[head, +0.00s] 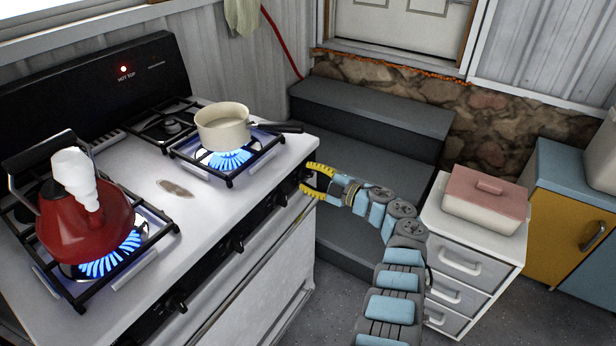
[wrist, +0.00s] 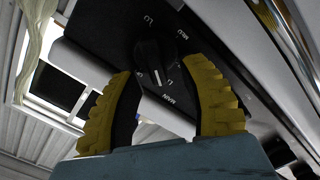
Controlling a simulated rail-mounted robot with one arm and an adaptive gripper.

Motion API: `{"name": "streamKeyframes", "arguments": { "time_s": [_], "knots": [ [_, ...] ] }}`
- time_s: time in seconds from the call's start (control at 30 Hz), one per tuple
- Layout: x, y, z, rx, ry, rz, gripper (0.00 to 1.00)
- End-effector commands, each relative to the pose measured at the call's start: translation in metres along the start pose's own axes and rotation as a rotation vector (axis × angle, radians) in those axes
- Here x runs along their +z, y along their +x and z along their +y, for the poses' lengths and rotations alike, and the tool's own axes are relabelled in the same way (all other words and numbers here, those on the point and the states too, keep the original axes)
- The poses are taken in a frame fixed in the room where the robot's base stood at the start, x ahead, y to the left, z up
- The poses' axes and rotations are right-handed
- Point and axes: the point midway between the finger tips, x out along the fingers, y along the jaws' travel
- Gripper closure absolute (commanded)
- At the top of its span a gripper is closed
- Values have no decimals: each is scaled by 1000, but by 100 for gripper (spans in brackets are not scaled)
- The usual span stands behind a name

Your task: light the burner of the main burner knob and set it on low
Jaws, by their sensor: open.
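My gripper (head: 305,185) is open at the right end of the stove's front panel, its yellow fingers toward the panel. In the wrist view the open fingers (wrist: 165,82) stand either side of a black knob (wrist: 152,55), with clear gaps at both sides. The dark panel around it reads MAIN, with other marks partly hidden, one like LO and one like MED. A white line shows at the knob's lower end; its exact setting is hard to read. Blue flames burn under the cream pan (head: 222,125) and under the red kettle (head: 85,220). Which burner this knob serves is not shown.
The white stove top (head: 180,200) has more black knobs (head: 237,243) along its front. A red light (head: 123,69) glows on the backguard. The pan's dark handle (head: 279,127) points right, above my gripper. A white drawer unit (head: 470,265) with a pink-lidded box (head: 487,195) stands right.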

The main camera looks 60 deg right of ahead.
Motion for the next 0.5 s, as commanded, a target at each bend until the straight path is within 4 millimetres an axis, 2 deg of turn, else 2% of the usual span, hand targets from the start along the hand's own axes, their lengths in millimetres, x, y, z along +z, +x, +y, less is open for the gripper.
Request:
{"name": "streamKeyframes", "arguments": {
  "time_s": [0.27,0.5],
  "knots": [
    [1,-24,-3,-3,2,-1,58],
    [1,-69,-2,-2,2,-4,58]
  ]
}}
